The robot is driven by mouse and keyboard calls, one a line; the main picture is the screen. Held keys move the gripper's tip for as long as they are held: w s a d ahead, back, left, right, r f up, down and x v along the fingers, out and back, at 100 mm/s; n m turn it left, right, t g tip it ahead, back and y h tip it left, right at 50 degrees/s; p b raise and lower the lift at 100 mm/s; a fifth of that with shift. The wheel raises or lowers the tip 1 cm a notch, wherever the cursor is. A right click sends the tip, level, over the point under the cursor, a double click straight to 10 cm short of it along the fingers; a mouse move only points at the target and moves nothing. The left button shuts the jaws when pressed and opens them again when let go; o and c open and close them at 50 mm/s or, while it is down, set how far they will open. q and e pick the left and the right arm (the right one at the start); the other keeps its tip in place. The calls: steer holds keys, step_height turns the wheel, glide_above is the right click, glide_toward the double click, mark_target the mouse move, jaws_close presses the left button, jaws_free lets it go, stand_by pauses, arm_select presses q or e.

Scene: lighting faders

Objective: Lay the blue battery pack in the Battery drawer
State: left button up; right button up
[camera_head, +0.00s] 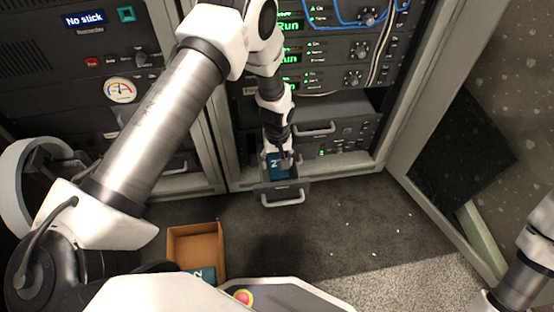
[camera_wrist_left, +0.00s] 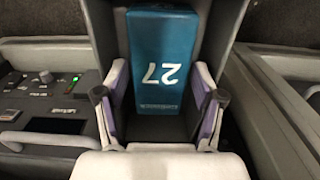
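The blue battery pack (camera_wrist_left: 163,60), teal-blue with a white "27", lies in an open grey drawer (camera_head: 282,191) low in the rack. It also shows in the head view (camera_head: 273,168), partly covered by my gripper. The drawer's label is not readable. My left gripper (camera_head: 279,160) reaches down into the drawer from above. In the left wrist view its fingers (camera_wrist_left: 160,88) are spread on either side of the pack's near end, with a dark gap visible beside it. My right arm (camera_head: 525,265) shows at the lower right; its gripper is out of view.
A cardboard box (camera_head: 196,229) on the floor holds another teal pack (camera_head: 203,274). Another drawer with a handle (camera_head: 316,130) stands above the open one. Rack frames flank the opening, and the carpet to the right is mostly clear.

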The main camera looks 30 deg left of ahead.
mark_target(277, 162)
arm_select(q)
step_height(277, 162, up, 12)
steer(key=p, duration=0.7)
steer(key=s+f+m, duration=0.3)
steer(key=s+f, duration=0.1)
steer(key=s, duration=1)
steer(key=s+d+f+m, duration=0.1)
steer(key=s+f+m, duration=0.3)
steer(key=s, duration=1)
steer(key=shift+f+b, duration=0.3)
steer(key=shift+f, duration=0.2)
steer(key=shift+d, duration=0.1)
